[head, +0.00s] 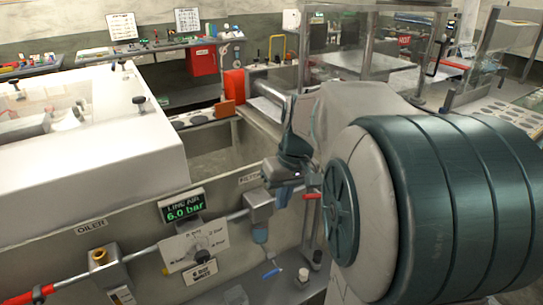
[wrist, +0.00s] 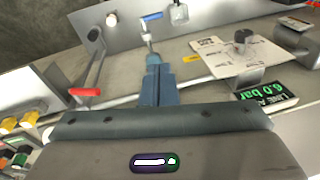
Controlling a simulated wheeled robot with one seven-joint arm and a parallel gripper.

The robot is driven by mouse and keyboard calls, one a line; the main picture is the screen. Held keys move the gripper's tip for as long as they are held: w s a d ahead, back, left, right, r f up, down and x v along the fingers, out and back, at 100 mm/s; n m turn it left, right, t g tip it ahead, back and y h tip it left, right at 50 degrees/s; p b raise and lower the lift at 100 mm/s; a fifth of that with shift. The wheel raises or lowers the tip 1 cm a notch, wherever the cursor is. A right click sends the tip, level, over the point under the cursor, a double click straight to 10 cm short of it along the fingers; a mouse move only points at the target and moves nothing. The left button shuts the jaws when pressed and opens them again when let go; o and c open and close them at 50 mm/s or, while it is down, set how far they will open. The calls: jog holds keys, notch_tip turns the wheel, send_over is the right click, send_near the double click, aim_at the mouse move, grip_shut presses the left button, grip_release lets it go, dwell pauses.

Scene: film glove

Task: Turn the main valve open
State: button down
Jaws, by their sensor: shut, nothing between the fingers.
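A lever valve with a red grip (head: 312,196) sits on the grey pipe at the right of the panel, partly behind my arm in the head view. It also shows in the wrist view, left of my fingers, its red grip (wrist: 85,92) apart from them. I cannot read a label naming it the main valve. My gripper (wrist: 152,58) is shut and empty, its blue-grey fingers pointing over the pipe. In the head view it (head: 283,196) is beside the grey filter unit (head: 260,206), and its tips are hard to make out. A blue lever (wrist: 152,16) lies beyond the fingertips.
A pressure display (head: 184,206) reads 6.0 bar above a dial plate (head: 195,245). Another red handle (head: 40,293) is at lower left. A white knob (head: 303,275) stands on the lower ledge. A white housing (head: 90,125) fills the left; glass cabinets stand behind.

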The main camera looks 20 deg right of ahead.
jog(key=w+d+r+y+p, duration=0.1)
jog(key=w+d+r, duration=0.15)
jog(key=d, duration=0.35)
jog(key=w+d+r+y+p, duration=0.1)
jog(key=w+d+p, duration=0.15)
jog(key=d, duration=0.35)
jog(key=n+y+p, duration=0.1)
send_near(313, 195)
jog(key=shift+t, duration=0.3)
jog(key=p+x, duration=0.1)
jog(key=x, duration=0.3)
jog(key=p+x, duration=0.1)
jog(key=x, duration=0.2)
jog(key=shift+s+a+p, duration=0.1)
jog(key=shift+s+p, duration=0.15)
jog(key=shift+p, duration=0.05)
